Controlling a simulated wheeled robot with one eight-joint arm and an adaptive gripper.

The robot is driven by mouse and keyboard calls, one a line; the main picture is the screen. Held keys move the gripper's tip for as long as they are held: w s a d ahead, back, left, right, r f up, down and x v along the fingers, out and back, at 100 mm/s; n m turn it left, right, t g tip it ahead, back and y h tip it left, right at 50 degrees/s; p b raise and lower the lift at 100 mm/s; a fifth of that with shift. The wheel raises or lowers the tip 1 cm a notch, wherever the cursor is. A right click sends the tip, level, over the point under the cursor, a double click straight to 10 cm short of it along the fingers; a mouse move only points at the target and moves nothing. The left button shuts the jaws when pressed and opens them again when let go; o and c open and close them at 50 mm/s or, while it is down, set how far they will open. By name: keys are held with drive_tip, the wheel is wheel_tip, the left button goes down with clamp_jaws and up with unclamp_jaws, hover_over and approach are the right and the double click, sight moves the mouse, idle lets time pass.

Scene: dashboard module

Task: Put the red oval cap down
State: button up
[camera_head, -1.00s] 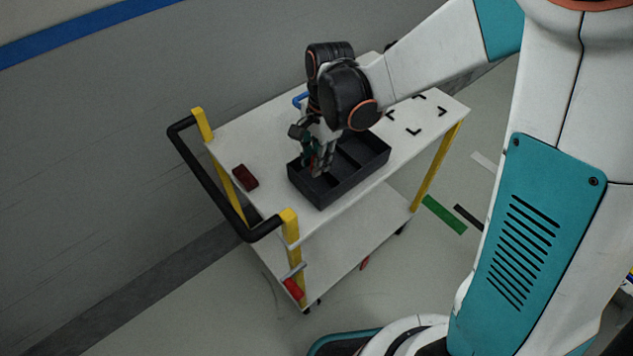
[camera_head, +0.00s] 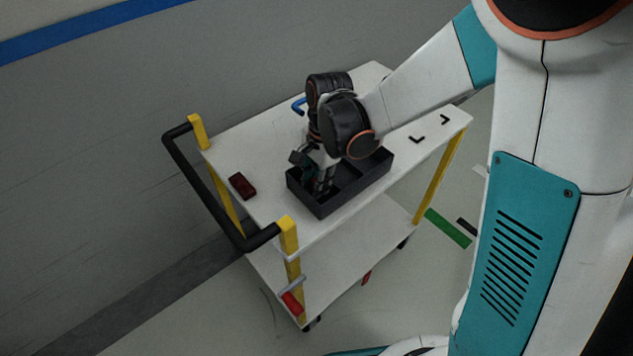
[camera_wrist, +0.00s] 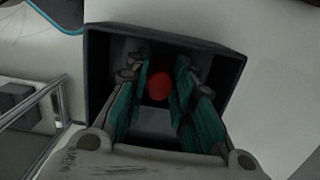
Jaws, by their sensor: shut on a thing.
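The red oval cap (camera_wrist: 160,85) shows in the wrist view between the teal-padded fingers of my gripper (camera_wrist: 163,82). My gripper is shut on it. Around them are the walls of a black divided tray (camera_wrist: 96,75). In the head view my gripper (camera_head: 322,190) reaches down into the left compartment of this tray (camera_head: 345,202), and the cap is hidden there. I cannot tell whether the cap touches the tray floor.
The tray stands on the white top of a cart (camera_head: 265,150) with yellow posts and a black handle (camera_head: 200,185). A dark red block (camera_head: 242,186) lies left of the tray. Black corner marks (camera_head: 430,130) are on the clear right part.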

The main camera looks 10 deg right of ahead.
drive_tip(key=o, duration=0.9)
wheel_tip(320, 180, up, 12)
drive_tip(key=d+p, duration=0.1)
drive_tip(key=p, duration=0.4)
drive_tip(key=shift+s+d+r+n+t+h+b, duration=0.1)
drive_tip(key=shift+s+d+r+n+t+h, duration=0.1)
drive_tip(key=shift+s+d+r+n+t, duration=1.65)
drive_tip(key=shift+s+d+r+n+t+h+b, duration=0.15)
drive_tip(key=shift+s+d+r+n+t, duration=0.65)
drive_tip(key=shift+s+d+r+n, duration=1.45)
drive_tip(key=shift+s+d+r+n+t+h+b, duration=0.1)
drive_tip(key=shift+s+d+r+n+t+h, duration=0.15)
drive_tip(key=shift+s+d+r+n+t, duration=1.75)
drive_tip(key=shift+s+d+f+m+g, duration=0.15)
drive_tip(key=shift+s+d+f+g, duration=0.25)
drive_tip(key=shift+f, duration=0.15)
drive_tip(key=shift+s+d+f+m+g, duration=0.15)
drive_tip(key=shift+s+d+f+g, duration=0.15)
drive_tip(key=shift+f, duration=0.25)
